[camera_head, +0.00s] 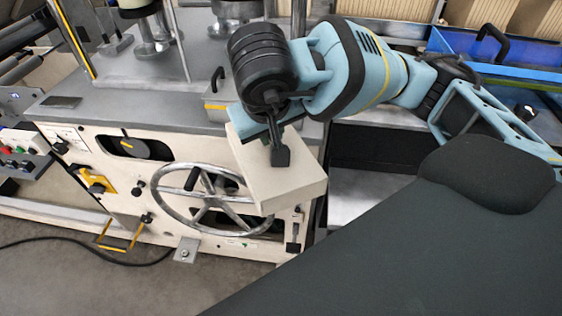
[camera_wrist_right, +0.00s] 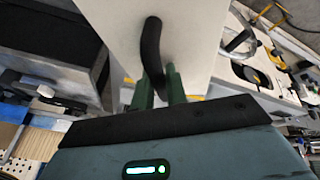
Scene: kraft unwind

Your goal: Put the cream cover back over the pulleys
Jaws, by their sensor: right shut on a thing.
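The cream cover (camera_head: 292,188) is a pale box-shaped panel at the middle of the head view, tilted, in front of the machine's right front. My right gripper (camera_head: 279,150) is at its upper face, shut on its black handle. In the right wrist view the cover (camera_wrist_right: 195,35) fills the upper middle, and the curved black handle (camera_wrist_right: 151,45) lies between the green fingers of my right gripper (camera_wrist_right: 160,85). The pulleys cannot be made out; the cover and my arm hide part of the machine front. My left gripper is not in view.
A spoked handwheel (camera_head: 212,199) stands out from the cream machine front, left of and partly behind the cover. A yellow handle (camera_head: 97,181) is further left. A blue tray (camera_head: 500,70) with a black handle lies back right. Open floor (camera_head: 90,285) is at front left.

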